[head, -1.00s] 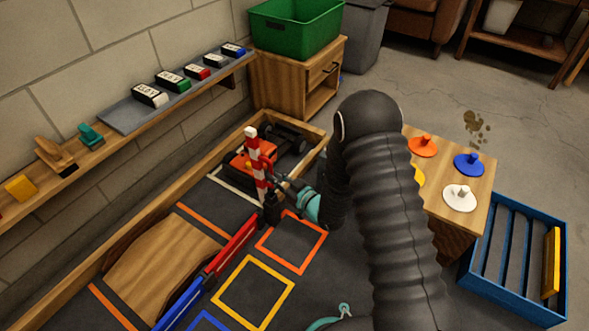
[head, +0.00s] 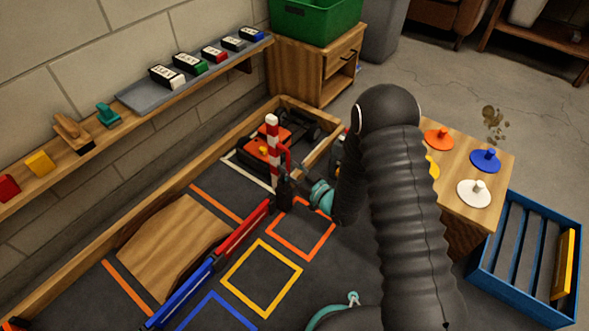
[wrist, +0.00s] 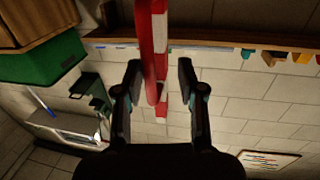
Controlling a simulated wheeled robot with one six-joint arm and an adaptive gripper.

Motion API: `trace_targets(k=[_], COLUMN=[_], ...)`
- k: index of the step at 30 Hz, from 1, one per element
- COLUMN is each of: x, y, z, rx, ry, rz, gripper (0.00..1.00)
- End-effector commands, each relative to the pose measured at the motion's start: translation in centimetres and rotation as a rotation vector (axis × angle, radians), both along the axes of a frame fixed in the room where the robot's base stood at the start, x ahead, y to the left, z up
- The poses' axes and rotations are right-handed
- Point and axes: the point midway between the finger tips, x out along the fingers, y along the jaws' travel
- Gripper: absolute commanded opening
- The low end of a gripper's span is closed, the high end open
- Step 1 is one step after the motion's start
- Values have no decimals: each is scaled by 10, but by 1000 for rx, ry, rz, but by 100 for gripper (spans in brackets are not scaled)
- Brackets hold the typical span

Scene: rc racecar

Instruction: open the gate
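The gate's red-and-white striped bar (head: 272,148) stands nearly upright in the head view, beside the orange-and-black car (head: 262,143). A red bracket-like piece (head: 288,157) shows just right of the bar. My gripper (head: 286,178) is close to the bar's lower part, partly hidden by my arm. In the wrist view my gripper (wrist: 160,78) has its two fingers apart. The red-and-white bar (wrist: 159,35) shows between and beyond them, with no clear finger contact. The gate's base is partly hidden behind the gripper.
A red-and-blue barrier (head: 215,262) and wooden ramp (head: 172,243) lie on the track left of my arm. A small table (head: 500,180) with coloured discs and a blue crate (head: 575,225) stand at right.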

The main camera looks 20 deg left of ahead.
Motion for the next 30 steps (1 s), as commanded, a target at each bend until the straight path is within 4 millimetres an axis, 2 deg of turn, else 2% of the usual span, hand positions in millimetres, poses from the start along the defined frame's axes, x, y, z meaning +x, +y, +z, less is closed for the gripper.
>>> trace_targets(k=[8,11,24,30], x=[4,1,-40,-54], y=[-7,-15,-83,-103], z=[0,-1,1,1], rx=[-1,-2,-1,0], ry=[-1,0,1,1], rz=[-12,-16,-13,-9], gripper=[39,39,39,39])
